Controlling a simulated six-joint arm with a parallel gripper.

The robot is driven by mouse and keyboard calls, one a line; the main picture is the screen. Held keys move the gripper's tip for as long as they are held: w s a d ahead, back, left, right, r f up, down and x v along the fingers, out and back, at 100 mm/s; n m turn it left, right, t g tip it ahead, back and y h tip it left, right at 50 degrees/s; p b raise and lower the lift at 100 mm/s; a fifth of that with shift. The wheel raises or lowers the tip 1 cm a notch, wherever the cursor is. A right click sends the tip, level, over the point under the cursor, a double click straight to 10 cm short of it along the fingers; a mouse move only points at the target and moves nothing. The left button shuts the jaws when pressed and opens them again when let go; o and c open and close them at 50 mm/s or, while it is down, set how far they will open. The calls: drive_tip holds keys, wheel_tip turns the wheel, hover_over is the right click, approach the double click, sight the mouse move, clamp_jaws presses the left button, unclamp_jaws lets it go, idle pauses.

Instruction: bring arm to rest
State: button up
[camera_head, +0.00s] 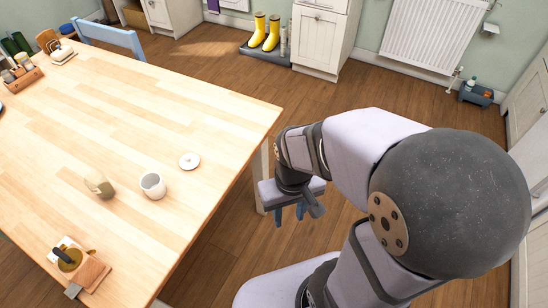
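My arm reaches in from the lower right, bent at a large dark grey joint, with its end beside the table's right edge. My gripper (290,214) hangs low over the wooden floor, pointing down. Its two blue fingers are apart, with nothing seen between them. The light wood table (165,120) is to its left, and the gripper seems clear of it.
On the table are a white mug (153,186), a tan cup (99,186), a white disc (189,160) and a wooden board (92,274). A blue chair (112,37) stands behind. Yellow boots (264,31) and a radiator (431,35) are at the back.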

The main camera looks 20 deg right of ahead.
wheel_tip(320, 180, up, 11)
drive_tip(key=p, duration=1)
drive_tip(key=shift+p, duration=0.4)
